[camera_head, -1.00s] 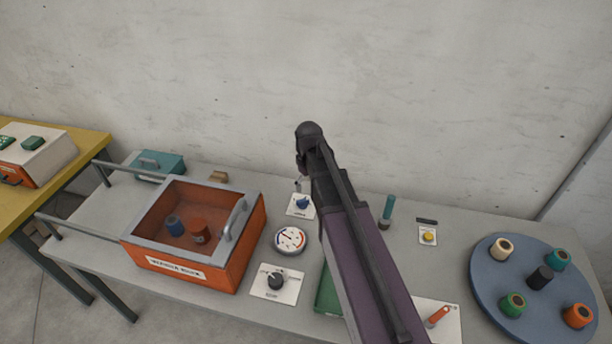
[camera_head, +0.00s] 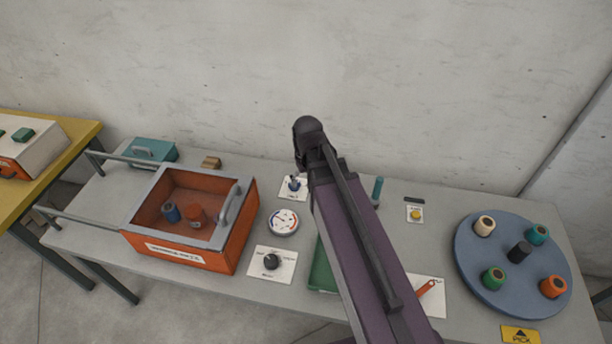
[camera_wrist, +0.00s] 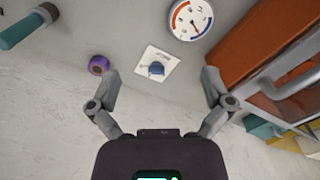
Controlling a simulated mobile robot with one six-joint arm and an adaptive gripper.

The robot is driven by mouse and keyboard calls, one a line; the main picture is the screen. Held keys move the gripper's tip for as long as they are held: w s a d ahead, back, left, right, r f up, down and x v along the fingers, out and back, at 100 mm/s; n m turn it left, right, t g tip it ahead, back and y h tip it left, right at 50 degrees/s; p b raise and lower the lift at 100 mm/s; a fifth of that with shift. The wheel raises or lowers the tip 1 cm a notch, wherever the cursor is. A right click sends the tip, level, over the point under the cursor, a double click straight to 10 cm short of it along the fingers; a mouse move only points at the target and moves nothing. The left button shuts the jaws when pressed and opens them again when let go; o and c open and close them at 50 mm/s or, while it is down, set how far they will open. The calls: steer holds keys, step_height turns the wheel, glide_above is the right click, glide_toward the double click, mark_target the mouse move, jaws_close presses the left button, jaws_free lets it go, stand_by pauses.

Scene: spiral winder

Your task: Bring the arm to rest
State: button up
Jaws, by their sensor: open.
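My arm (camera_head: 357,240) reaches up from the bottom edge across the middle of the table in the head view. Its bent top (camera_head: 309,130) stands in front of the wall. My gripper (camera_wrist: 161,82) shows in the wrist view with its two fingers spread wide. Nothing is between them. Beyond the fingertips lie a white plate with a blue knob (camera_wrist: 156,68) and a small purple spool (camera_wrist: 98,64), both apart from the fingers. The gripper's fingers cannot be made out in the head view.
A blue turntable (camera_head: 480,270) with several spools is right. A teal handle (camera_head: 377,190) stands close beside my arm. A red lever (camera_head: 425,288) is nearby.

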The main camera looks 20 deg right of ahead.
stand_by(0.3)
steer(key=shift+m, duration=0.6)
steer(key=s, duration=0.5)
stand_by(1.3)
